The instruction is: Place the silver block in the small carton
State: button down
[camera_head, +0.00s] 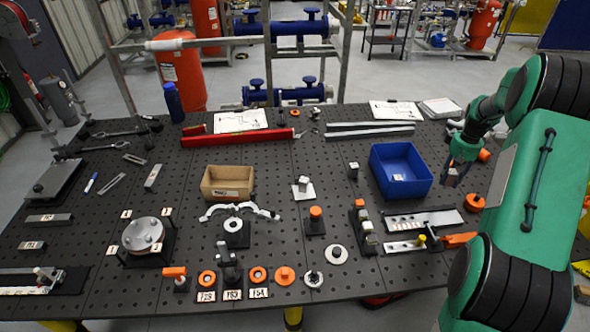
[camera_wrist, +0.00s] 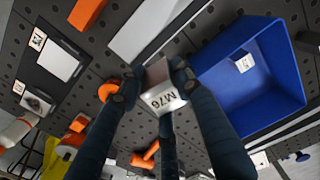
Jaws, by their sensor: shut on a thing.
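My gripper (camera_head: 456,172) is at the right side of the table, just right of the blue bin, in the head view. In the wrist view my gripper (camera_wrist: 158,76) is shut on a silver block (camera_wrist: 160,92) with a label reading M76, held between the fingertips. In the head view the block is hard to make out at the fingers. The small carton (camera_head: 228,194) is an open brown cardboard box on the left-middle of the table, well to the left of my gripper. Its inside looks empty from here.
The blue bin (camera_head: 402,190) has a small labelled thing inside; it also shows in the wrist view (camera_wrist: 225,101). Between bin and carton stand a small silver block on a white plate (camera_head: 303,190) and an orange-topped fixture (camera_head: 315,222). A long red bar (camera_head: 237,138) lies behind the carton.

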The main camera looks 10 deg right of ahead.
jog(key=w+a+n+p, duration=0.1)
jog(key=w+a+n, duration=0.1)
jog(key=w+a, duration=0.6)
jog(key=w+a+n, duration=0.1)
jog(key=w+a, duration=0.5)
jog(key=a, duration=0.4)
jog(key=n+p, duration=0.4)
jog(key=n, duration=0.4)
send_over(235, 177)
jog(key=s+d, duration=0.1)
jog(key=s, duration=0.5)
notch_tip(235, 177, down, 4)
jog(key=shift+w+d+f, duration=0.1)
jog(key=shift+w+f, duration=0.05)
jog(key=shift+f, duration=0.4)
jog(key=shift+f, duration=3.1)
